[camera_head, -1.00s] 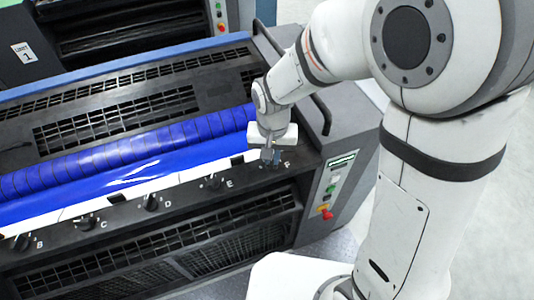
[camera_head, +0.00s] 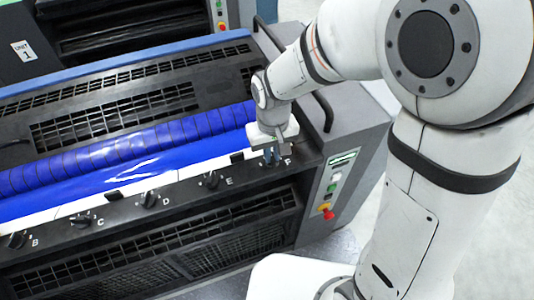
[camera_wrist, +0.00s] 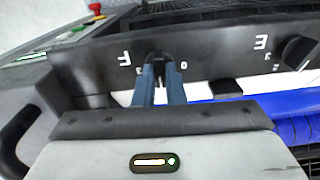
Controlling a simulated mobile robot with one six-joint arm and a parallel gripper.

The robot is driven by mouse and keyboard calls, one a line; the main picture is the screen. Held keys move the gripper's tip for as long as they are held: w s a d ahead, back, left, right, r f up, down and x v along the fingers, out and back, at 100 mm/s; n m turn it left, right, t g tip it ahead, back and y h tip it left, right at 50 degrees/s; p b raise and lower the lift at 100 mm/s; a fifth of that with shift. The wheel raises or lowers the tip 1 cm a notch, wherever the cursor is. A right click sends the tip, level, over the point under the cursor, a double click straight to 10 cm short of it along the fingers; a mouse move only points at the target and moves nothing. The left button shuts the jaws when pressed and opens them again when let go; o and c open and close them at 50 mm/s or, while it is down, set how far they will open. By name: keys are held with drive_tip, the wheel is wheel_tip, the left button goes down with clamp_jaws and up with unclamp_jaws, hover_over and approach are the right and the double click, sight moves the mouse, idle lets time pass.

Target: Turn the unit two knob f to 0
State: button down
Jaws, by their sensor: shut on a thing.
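Knob F is a small dark knob (camera_wrist: 158,59) on the black front panel (camera_wrist: 210,60), beside the white letter F, in the wrist view. My gripper (camera_wrist: 159,72) is shut on it, with a blue-grey finger on each side. White scale marks show around the knob, with a 0 to its right. The fingers cover much of the knob and its pointer, so I cannot tell its setting. In the head view my gripper (camera_head: 271,158) reaches down to the panel's right end, and the knob there is mostly hidden.
Knob E (camera_head: 211,180) is to the left on the same panel, with knobs D (camera_head: 150,200), C (camera_head: 82,221) and B (camera_head: 17,240) further left. The blue roller (camera_head: 130,150) lies behind. A red button (camera_head: 327,210) and a handle (camera_head: 322,112) are at the right.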

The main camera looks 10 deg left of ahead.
drive_tip(key=n+b, duration=0.1)
drive_tip(key=n, duration=0.3)
drive_tip(key=shift+a+n, duration=0.1)
drive_tip(key=shift+n, duration=0.2)
drive_tip(key=n+b, duration=0.1)
drive_tip(key=n, duration=0.2)
drive_tip(key=shift+n, duration=0.3)
drive_tip(key=n+b, duration=0.1)
drive_tip(key=n, duration=0.2)
drive_tip(key=shift+s+n, duration=0.1)
drive_tip(key=shift+n, duration=0.2)
drive_tip(key=shift+n+b, duration=0.35)
drive_tip(key=shift+n, duration=1.45)
drive_tip(key=shift+s, duration=0.1)
drive_tip(key=c, duration=1.6)
unclamp_jaws()
drive_tip(key=shift+s+a, duration=0.1)
drive_tip(key=shift+a, duration=0.05)
drive_tip(key=shift+c, duration=0.2)
drive_tip(key=shift+o, duration=0.7)
